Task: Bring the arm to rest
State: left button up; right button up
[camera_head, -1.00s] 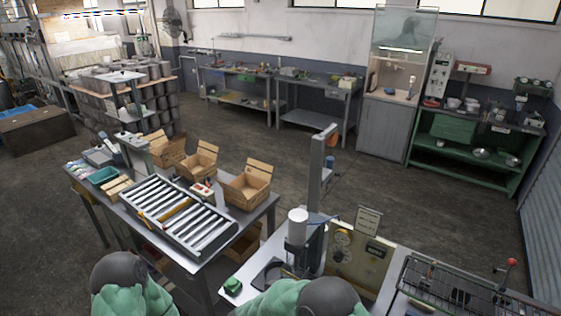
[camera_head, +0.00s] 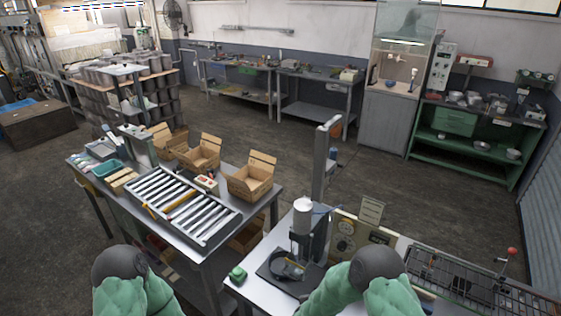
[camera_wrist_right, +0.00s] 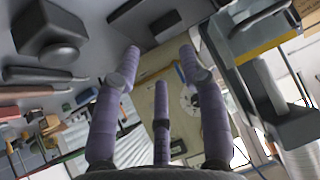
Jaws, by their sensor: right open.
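In the head view my left arm shows at the lower left and my right arm at the lower right, both in green covering. Neither gripper shows there. In the right wrist view my right gripper (camera_wrist_right: 160,63) has its purple fingers spread, with nothing between them. A pale panel with a round dial (camera_wrist_right: 190,102) lies behind the fingers, apart from them. My left gripper is not in view.
A press-like stand with a white cylinder (camera_head: 303,207) rises from the near bench, with a dark round item (camera_head: 287,266) below it. A green button box (camera_head: 237,274) and wire rack (camera_head: 465,285) flank it. A roller table (camera_head: 185,205) with open cartons (camera_head: 251,181) stands left.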

jog(key=shift+g+y, duration=0.8)
jog(key=shift+y, duration=0.1)
jog(key=s+f, duration=0.1)
jog(key=s+d+f, duration=0.1)
jog(key=s+f, duration=0.1)
jog(key=s, duration=0.1)
jog(key=shift+d+f, duration=0.25)
jog(key=shift+f, duration=0.15)
jog(key=s+a+f+n+g+y, duration=0.1)
jog(key=s+f+g+y, duration=0.2)
jog(key=s, duration=0.9)
jog(key=s+f+n+g+y, duration=0.1)
jog(key=s+g+y, duration=0.25)
jog(key=s, duration=0.85)
notch_tip(320, 180, down, 22)
jog(key=w+a+n+b, duration=0.1)
jog(key=w+b, duration=0.1)
jog(key=b, duration=2.2)
jog(key=shift+w+a+f+h, duration=0.25)
jog(key=shift+w+a+h, duration=0.05)
jog(key=shift+h, duration=0.15)
